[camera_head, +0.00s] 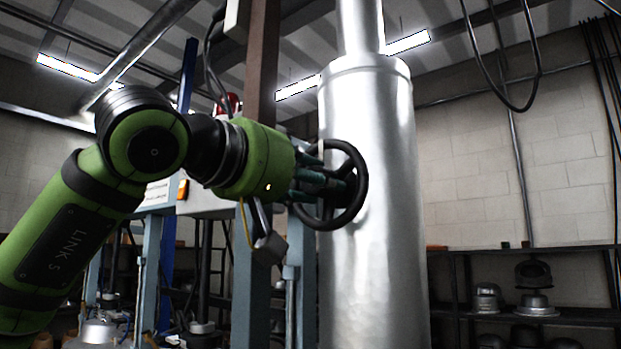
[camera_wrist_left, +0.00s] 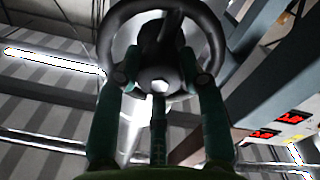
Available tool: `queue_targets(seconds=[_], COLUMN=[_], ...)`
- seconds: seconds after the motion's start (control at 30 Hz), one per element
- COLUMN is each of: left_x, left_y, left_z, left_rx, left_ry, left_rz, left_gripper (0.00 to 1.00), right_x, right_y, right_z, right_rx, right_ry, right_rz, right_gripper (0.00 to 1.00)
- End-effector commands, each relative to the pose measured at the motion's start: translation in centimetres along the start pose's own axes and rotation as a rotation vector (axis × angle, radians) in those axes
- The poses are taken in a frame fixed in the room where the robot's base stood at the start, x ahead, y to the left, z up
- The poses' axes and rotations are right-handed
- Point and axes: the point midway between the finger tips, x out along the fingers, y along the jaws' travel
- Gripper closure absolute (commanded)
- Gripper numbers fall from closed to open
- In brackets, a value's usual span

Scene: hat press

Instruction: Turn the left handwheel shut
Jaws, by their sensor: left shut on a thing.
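The handwheel (camera_head: 361,196) is a black ring with a hub, in front of the large silver cylinder (camera_head: 368,270) in the head view. My left gripper (camera_head: 335,185) reaches it from the left, with its dark green fingers at the middle of the wheel. In the left wrist view the wheel's rim (camera_wrist_left: 215,38) arches above the fingers. There the fingers (camera_wrist_left: 160,80) close around the hub, with a bolt head between them. The far side of the hub is hidden. My right gripper does not show in either view.
A brown upright post (camera_head: 262,60) stands behind my left gripper. Blue-grey press frames (camera_head: 248,300) stand below it. A dark shelf (camera_head: 585,318) with metal hat forms is at the right. A black hose (camera_head: 537,70) hangs at the upper right.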

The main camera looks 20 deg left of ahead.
Motion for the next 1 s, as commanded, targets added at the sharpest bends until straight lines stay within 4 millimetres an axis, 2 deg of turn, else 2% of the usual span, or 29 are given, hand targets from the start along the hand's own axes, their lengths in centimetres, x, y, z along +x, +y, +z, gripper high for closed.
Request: queue_targets(seconds=[0.27,0.3,0.33,0.63,0.73,0.87,1.0], left_x=[-0.1,-0.1,-0.1,-0.1,-0.7,-2.6,-5.7], left_y=[0.2,0.2,0.2,0.1,0.1,0.1,0.1], left_z=[-0.4,-0.4,-0.3,-0.1,-0.1,-0.2,-0.2], left_rx=[0.0,-0.001,-0.001,-0.001,0.0,0.001,0.0], left_ry=[0.01,0.01,0.01,0.004,0.004,0.006,0.007], left_rz=[0.007,0.007,0.007,0.002,0.003,0.004,0.005], left_gripper=[0.92,0.52,0.5,0.5,0.5,0.5,0.5], right_x=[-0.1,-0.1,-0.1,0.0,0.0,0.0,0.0], right_y=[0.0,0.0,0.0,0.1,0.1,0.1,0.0], right_z=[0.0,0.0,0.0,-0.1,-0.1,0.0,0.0], right_rx=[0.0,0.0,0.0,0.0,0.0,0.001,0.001], right_ry=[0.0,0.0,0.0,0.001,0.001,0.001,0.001], right_rz=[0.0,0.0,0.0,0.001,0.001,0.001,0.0], right_gripper=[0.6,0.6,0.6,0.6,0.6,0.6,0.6])
